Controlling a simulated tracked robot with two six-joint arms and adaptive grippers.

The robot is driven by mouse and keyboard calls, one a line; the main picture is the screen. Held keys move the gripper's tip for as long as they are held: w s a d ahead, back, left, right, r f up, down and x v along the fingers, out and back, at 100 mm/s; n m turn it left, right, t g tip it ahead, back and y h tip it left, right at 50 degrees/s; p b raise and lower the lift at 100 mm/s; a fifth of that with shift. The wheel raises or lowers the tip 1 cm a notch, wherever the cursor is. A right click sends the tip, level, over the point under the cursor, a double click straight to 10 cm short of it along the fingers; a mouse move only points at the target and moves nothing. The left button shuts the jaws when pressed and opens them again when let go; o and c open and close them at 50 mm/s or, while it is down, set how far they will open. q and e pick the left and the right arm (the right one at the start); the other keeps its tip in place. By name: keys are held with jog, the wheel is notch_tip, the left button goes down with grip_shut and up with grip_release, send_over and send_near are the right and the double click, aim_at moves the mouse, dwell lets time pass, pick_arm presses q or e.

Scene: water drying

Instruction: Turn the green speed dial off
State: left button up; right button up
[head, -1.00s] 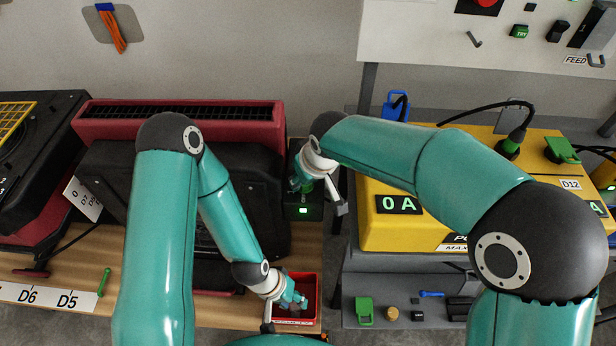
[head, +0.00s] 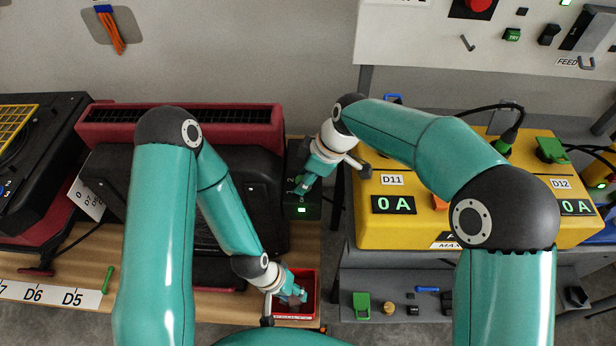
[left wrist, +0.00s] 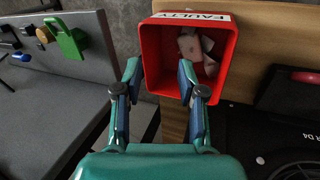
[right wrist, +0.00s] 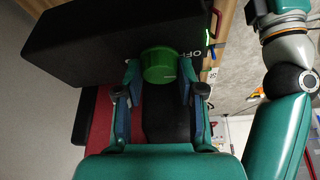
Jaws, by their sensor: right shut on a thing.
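The green speed dial (right wrist: 158,66) sits on the face of a black box (right wrist: 110,45), with white "OFF" lettering beside it in the right wrist view. My right gripper (right wrist: 158,80) is shut on the dial, one finger on each side. In the head view, my right gripper (head: 304,186) reaches down onto the dark box (head: 301,212) with a lit green lamp, and hides most of the dial. Where the dial's mark points cannot be told. My left gripper (head: 299,296) is open and empty at the red FAULTY bin (left wrist: 152,75), seen in the left wrist view.
A large black and red machine (head: 180,112) stands left of the dark box. A yellow power unit (head: 400,232) with "0 A" displays stands to the right. A grey shelf (head: 400,280) below it holds small parts.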

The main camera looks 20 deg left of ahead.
jog(key=shift+w+d+n+g, duration=0.15)
jog(key=shift+n+g, duration=0.25)
jog(key=shift+n, duration=0.6)
jog(key=o, duration=0.9)
jog(key=shift+c, duration=0.2)
jog(key=shift+r, duration=0.15)
jog(key=v, duration=1.1)
jog(key=shift+r, duration=0.25)
jog(key=shift+d, duration=0.1)
